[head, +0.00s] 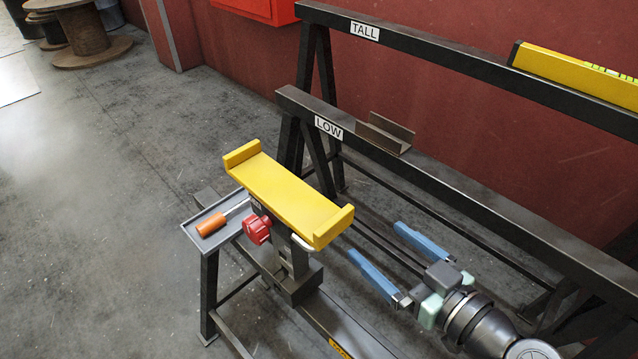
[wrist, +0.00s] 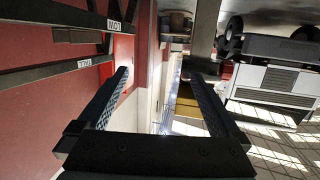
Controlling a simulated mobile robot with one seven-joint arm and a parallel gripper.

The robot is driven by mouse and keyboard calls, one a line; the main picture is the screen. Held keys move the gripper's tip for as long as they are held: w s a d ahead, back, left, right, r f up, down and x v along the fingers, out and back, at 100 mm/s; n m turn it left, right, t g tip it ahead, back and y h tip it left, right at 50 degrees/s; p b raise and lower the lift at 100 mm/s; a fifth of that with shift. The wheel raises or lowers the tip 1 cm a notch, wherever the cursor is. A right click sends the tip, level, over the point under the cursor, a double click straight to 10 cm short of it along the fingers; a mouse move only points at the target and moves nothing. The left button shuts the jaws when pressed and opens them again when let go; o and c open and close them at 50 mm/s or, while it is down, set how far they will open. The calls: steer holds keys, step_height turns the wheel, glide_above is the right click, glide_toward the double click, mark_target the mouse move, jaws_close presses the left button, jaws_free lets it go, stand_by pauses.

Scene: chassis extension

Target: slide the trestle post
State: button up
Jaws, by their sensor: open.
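The trestle post (head: 292,256) stands upright on a low black trestle beam (head: 345,325). It carries a yellow cradle (head: 290,195) with raised ends, a red knob (head: 257,230) on its left side and a pale handle (head: 302,242) under the cradle's near end. My gripper (head: 376,242) is open and empty, right of the post and apart from it, with its blue fingers pointing up-left.
Behind stand the LOW trestle (head: 330,127) with a brown angle piece (head: 385,133) on it and the TALL trestle (head: 430,45) with a yellow level (head: 575,72). A grey tray (head: 190,228) with an orange-handled screwdriver (head: 211,225) sits left of the post.

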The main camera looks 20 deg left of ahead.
steer(key=s+n+g+y+p, duration=0.2)
steer(key=s+n+y, duration=0.15)
steer(key=s, duration=0.25)
steer(key=p+x, duration=0.1)
steer(key=x, duration=1.1)
steer(key=shift+a+r+m, duration=0.3)
steer(key=shift+r+m, duration=0.05)
steer(key=shift+m, duration=0.1)
steer(key=shift+w, duration=0.15)
jaws_close()
